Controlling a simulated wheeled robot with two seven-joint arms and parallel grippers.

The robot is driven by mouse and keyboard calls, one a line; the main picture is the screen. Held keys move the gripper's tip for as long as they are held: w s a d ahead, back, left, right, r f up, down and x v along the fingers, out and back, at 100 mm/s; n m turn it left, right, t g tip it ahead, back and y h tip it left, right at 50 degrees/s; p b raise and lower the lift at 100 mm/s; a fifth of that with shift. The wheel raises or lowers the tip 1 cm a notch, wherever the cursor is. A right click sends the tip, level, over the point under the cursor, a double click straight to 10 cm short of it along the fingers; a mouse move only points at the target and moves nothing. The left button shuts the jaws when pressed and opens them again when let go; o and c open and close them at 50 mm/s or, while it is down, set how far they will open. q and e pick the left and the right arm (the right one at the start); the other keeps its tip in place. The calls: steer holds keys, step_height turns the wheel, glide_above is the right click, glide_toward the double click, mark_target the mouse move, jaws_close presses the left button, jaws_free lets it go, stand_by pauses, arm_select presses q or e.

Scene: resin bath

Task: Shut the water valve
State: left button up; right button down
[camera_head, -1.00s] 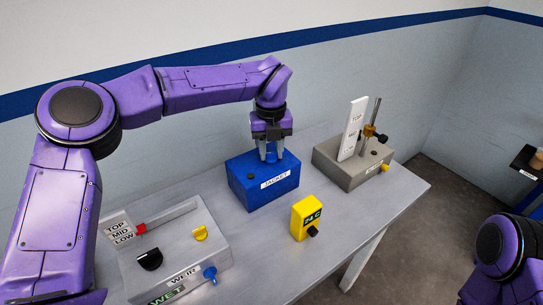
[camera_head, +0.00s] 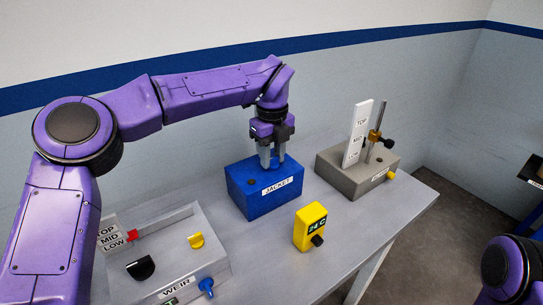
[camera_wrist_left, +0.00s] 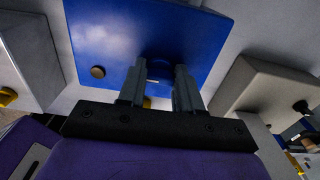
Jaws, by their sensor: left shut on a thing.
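The blue box (camera_head: 240,190) labelled JACKET stands at the middle back of the table. My left gripper (camera_head: 272,163) points down at its top, its fingers shut on a small blue valve handle there. The handle is mostly hidden between the fingers, so its angle is hard to read. In the left wrist view the fingers (camera_wrist_left: 158,90) reach over the box's blue top (camera_wrist_left: 200,35), with a dark patch and a thin pale line between them. My right gripper is not in view.
A grey WEIR box (camera_head: 205,240) with black, yellow and blue knobs stands at front left. A yellow 24 C box (camera_head: 309,222) stands in front of the blue box. A grey box (camera_head: 345,178) with a white TOP/MID/LOW plate and rod stands at right.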

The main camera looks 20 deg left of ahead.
mark_target(274, 158)
arm_select(q)
steer(key=shift+s+d, duration=0.1)
steer(key=shift+d, duration=0.1)
steer(key=o, duration=0.9)
steer(key=shift+o, duration=0.7)
steer(key=shift+d, duration=0.15)
steer(key=shift+r, duration=0.15)
step_height(274, 158, up, 10)
steer(key=shift+r+p, duration=0.2)
steer(key=shift+p, duration=0.15)
